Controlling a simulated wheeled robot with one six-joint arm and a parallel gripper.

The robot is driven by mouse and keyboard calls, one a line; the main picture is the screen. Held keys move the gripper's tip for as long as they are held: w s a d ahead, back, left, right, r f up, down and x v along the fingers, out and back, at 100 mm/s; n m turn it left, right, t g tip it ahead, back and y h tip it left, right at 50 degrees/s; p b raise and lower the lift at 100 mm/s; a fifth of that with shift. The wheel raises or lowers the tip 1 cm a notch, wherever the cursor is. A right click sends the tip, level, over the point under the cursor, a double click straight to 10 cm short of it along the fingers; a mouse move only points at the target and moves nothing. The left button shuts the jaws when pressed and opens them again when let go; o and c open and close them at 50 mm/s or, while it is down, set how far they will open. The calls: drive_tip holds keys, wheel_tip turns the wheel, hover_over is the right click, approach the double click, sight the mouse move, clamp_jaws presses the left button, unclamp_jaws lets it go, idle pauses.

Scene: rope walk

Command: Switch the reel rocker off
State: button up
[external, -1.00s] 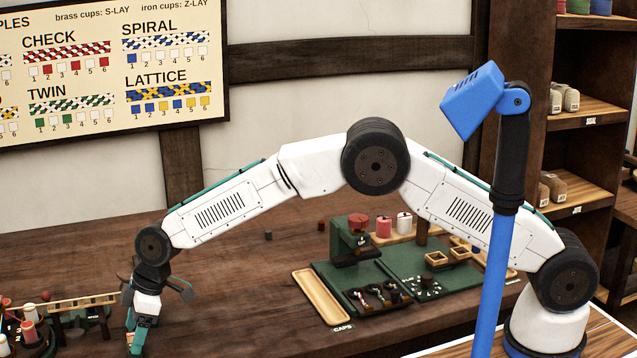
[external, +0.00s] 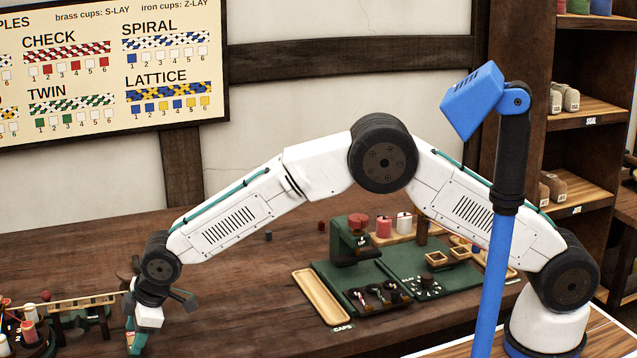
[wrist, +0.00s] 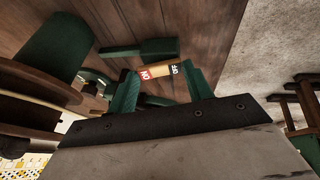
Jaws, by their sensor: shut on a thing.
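The reel rocker (wrist: 158,72) shows in the wrist view as a small plate with a red ON end at left and a dark OFF end at right. It lies between the two teal fingertips of my gripper (wrist: 162,84), which are shut on it. Which side of it is pressed in cannot be told. In the external view my gripper (external: 136,343) points down at the lower left, at the picture's bottom edge. The rocker is not visible there.
Reels and a wooden rail (external: 85,302) stand just left of my gripper. A green bench station (external: 350,272) with a wooden tray (external: 321,297) stands to the right. The table between is mostly clear.

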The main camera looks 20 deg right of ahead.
idle(0.3)
drive_tip(key=o, duration=1)
drive_tip(key=shift+r, duration=0.1)
drive_tip(key=v, duration=0.7)
drive_tip(key=shift+s+d+r, duration=0.15)
drive_tip(key=shift+r, duration=0.1)
